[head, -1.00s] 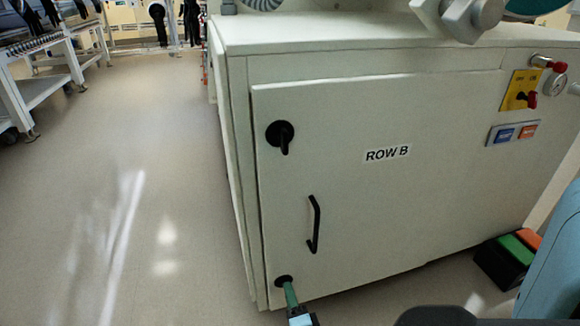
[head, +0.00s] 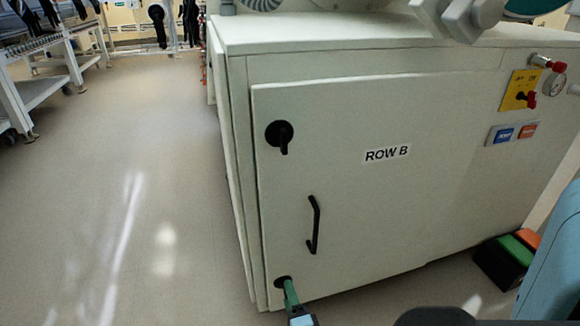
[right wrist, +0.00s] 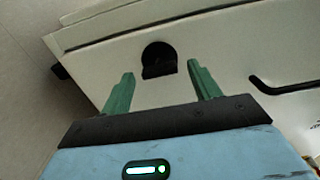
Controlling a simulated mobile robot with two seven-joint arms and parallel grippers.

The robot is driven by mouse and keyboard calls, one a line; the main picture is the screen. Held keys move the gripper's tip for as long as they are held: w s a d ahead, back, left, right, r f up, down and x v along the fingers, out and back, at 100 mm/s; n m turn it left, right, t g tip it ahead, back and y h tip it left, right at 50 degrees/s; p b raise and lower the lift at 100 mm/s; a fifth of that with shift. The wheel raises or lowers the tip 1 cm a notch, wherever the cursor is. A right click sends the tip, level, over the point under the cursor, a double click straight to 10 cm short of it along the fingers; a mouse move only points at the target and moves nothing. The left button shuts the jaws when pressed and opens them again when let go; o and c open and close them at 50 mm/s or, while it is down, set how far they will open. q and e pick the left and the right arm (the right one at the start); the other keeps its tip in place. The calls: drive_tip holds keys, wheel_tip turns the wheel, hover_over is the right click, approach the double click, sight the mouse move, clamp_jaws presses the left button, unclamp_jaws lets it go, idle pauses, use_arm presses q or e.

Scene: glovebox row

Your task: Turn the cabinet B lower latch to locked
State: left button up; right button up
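The cabinet door marked ROW B (head: 350,200) is closed. Its lower latch (head: 281,282) is a black round knob near the door's bottom left corner, partly covered by my gripper. In the right wrist view the lower latch (right wrist: 159,59) shows as a black disc with a grip lying across the picture. My right gripper (head: 290,292) is at the lower latch; in the right wrist view its green fingers (right wrist: 162,82) are spread wide, one to each side below the latch, with nothing between them. The upper latch (head: 281,136) has its handle pointing down. My left gripper is not in view.
A black door handle (head: 314,225) stands out between the two latches. A yellow switch plate (head: 519,90) and a gauge are at the upper right. A foot pedal (head: 506,260) with green and orange tops lies at the lower right. The floor at left is clear.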

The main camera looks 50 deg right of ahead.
drive_tip(key=p+v, duration=0.2)
drive_tip(key=v, duration=0.6)
drive_tip(key=shift+w, duration=0.1)
idle(0.5)
